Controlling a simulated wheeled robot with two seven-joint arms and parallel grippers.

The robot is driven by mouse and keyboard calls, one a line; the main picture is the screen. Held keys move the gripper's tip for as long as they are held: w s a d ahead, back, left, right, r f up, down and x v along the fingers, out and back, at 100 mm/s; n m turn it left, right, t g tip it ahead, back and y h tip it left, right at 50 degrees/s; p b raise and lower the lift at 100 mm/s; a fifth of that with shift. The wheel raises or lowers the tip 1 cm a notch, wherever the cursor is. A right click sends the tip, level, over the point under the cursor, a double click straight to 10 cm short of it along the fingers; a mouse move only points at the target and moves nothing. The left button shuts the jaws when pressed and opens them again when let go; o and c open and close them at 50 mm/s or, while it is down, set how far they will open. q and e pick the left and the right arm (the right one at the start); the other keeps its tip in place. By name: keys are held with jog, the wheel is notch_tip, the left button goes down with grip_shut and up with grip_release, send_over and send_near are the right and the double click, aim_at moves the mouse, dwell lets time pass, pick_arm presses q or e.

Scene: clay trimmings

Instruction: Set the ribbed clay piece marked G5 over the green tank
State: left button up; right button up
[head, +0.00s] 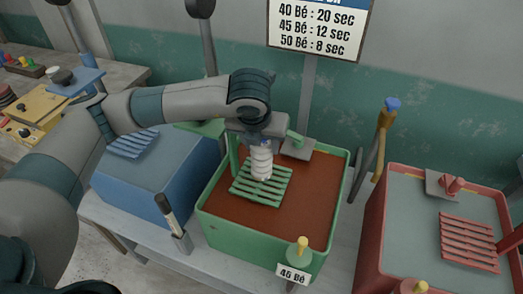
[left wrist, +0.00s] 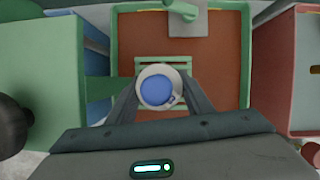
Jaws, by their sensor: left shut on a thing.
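My left gripper (head: 262,147) is shut on a white ribbed clay piece (head: 261,164), which hangs upright below it. In the left wrist view the piece (left wrist: 144,76) shows from above as a pale ring with a blue top between my fingers (left wrist: 159,100). No G5 mark can be read. The green tank (head: 208,222) holds reddish-brown liquid (head: 312,190). A green slatted rack (head: 262,199) is in the tank, and the piece appears over it. I cannot tell whether the piece touches the slats. My right gripper is not in view.
A blue tank (head: 135,190) stands to the left and a red tank (head: 375,225) with red slats (head: 468,240) to the right. A brush-like tool (head: 168,215) stands between the blue and green tanks.

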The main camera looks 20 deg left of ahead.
pick_arm(q)
notch_tip(320, 180, down, 2)
jog(key=shift+f+p, duration=0.25)
jog(key=shift+p, duration=0.45)
jog(key=shift+f, duration=0.2)
jog(key=shift+f+b, duration=0.2)
jog(key=shift+b, duration=0.1)
jog(key=o, duration=1.5)
jog(key=shift+r, duration=0.1)
